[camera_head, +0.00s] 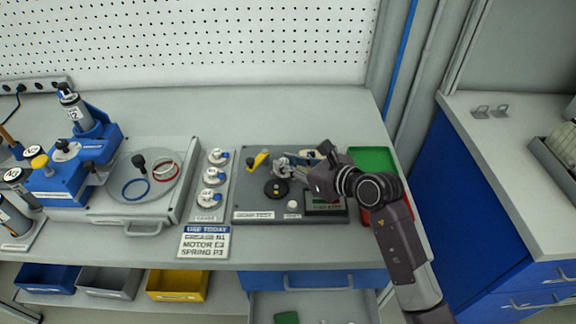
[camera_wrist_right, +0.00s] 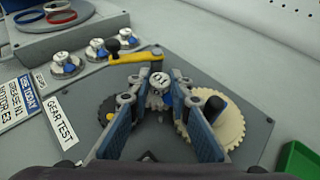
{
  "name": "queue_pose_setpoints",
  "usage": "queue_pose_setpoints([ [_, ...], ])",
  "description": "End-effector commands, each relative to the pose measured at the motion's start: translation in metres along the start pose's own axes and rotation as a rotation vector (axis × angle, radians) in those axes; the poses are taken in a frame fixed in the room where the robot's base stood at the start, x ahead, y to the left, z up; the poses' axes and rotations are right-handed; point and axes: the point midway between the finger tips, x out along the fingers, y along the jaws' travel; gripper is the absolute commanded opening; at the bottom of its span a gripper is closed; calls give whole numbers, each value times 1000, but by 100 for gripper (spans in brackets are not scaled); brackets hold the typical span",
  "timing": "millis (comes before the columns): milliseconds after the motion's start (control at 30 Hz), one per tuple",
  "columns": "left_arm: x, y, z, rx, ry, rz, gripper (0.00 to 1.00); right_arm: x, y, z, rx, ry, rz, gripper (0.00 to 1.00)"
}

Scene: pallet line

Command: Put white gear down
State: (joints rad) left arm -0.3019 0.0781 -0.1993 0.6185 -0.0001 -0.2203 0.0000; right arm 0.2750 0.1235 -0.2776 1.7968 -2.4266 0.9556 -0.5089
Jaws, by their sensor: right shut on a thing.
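My right gripper (camera_head: 287,166) is over the grey gear test board (camera_head: 250,216). In the right wrist view its two blue-padded fingers (camera_wrist_right: 160,112) are shut on a small white gear (camera_wrist_right: 158,82) with a labelled top and a blue mark. The white gear is between a dark gear (camera_wrist_right: 107,110) on the left and a larger cream gear (camera_wrist_right: 222,124) on the right. I cannot tell whether it touches them or is fully seated, as the fingers hide its lower part. My left gripper is not in view.
Several similar white gears (camera_head: 214,176) stand on a narrow tray left of the board. A yellow lever (camera_wrist_right: 135,57) is just behind the held gear. A green bin (camera_head: 372,158) and a red bin (camera_head: 393,212) are at the right. A sign (camera_head: 204,242) lies in front.

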Motion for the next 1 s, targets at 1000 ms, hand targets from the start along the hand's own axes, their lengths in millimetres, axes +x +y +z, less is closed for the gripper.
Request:
queue_pose_setpoints([
  [1000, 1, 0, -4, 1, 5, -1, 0, 0, 0, -14, -2, -1, -2, 26],
])
